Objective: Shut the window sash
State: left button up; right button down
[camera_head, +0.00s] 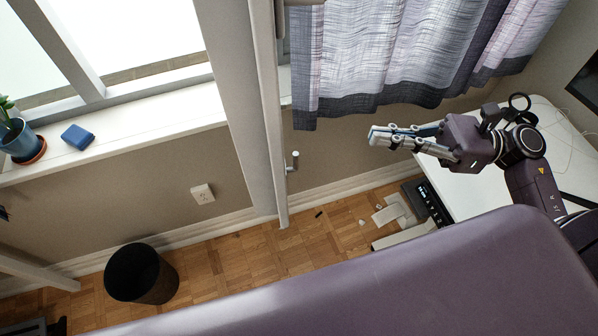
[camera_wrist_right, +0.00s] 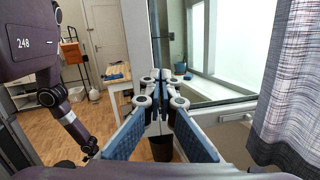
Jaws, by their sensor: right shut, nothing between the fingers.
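The window sash (camera_head: 266,110) stands swung out into the room, seen nearly edge-on as a tall pale frame in the head view. A small metal handle (camera_head: 292,162) sticks out from its right side, low down. My right gripper (camera_head: 376,137) is shut and empty, right of the sash and clear of it, in front of the curtain's lower edge. In the right wrist view its fingertips (camera_wrist_right: 160,78) are together, with the window glass (camera_wrist_right: 232,40) beyond to the right.
A grey curtain (camera_head: 390,50) hangs behind my right gripper. A white desk (camera_head: 480,180) is below my right arm. A potted plant (camera_head: 18,138) and blue box (camera_head: 77,136) sit on the sill (camera_head: 130,131). A black bin (camera_head: 141,275) stands on the floor.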

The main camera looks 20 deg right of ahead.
jog(key=a+n+g+p, duration=0.2)
jog(key=a+p, duration=0.4)
jog(key=a, duration=0.8)
jog(key=shift+s+a+f+n+h, duration=0.25)
jog(key=shift+s+f+n+h, duration=0.1)
jog(key=shift+s+n, duration=0.15)
jog(key=shift+a, duration=0.1)
